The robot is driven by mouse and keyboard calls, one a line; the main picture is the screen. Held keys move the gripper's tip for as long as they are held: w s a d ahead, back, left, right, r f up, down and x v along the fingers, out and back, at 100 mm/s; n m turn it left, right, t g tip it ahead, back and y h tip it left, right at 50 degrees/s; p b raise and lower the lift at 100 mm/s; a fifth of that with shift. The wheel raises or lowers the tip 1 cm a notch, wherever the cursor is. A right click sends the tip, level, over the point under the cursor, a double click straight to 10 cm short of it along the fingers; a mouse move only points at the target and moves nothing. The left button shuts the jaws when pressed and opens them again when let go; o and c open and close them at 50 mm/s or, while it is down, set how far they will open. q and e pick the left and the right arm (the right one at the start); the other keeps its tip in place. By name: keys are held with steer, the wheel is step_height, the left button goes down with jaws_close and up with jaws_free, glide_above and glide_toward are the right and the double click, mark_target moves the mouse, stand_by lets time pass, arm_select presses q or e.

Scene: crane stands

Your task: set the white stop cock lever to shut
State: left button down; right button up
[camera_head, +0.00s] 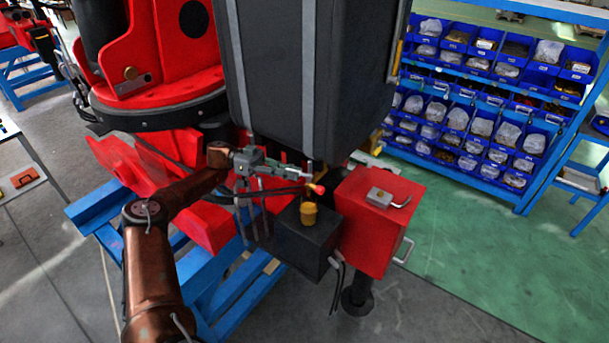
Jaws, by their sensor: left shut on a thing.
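My left arm comes in from the lower left, and its gripper (302,179) is beside the black tank, above the black box. The gripper is shut on a small pale piece, which looks like the white stop cock lever (309,166). The fingers and the small size hide most of the lever and the valve body, so its exact angle cannot be told. A red-tipped knob (317,189) shows just below the fingertips. My right gripper is not in view.
The black tank (290,70) stands close behind the gripper. A black box (305,243) with a yellow cap (309,213) and a red box (372,238) with a grey fitting (380,197) are close below. Blue bin shelves (470,135) stand at the right, beyond open green floor.

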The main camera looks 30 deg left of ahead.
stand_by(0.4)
arm_select(q)
steer(key=c, duration=1.9)
jaws_free()
steer(key=shift+w, duration=0.1)
steer(key=a, duration=0.2)
steer(key=s+a, duration=0.1)
steer(key=a, duration=0.4)
steer(key=shift+s+a, duration=0.15)
steer(key=shift+a, duration=0.05)
steer(key=shift+c, duration=0.6)
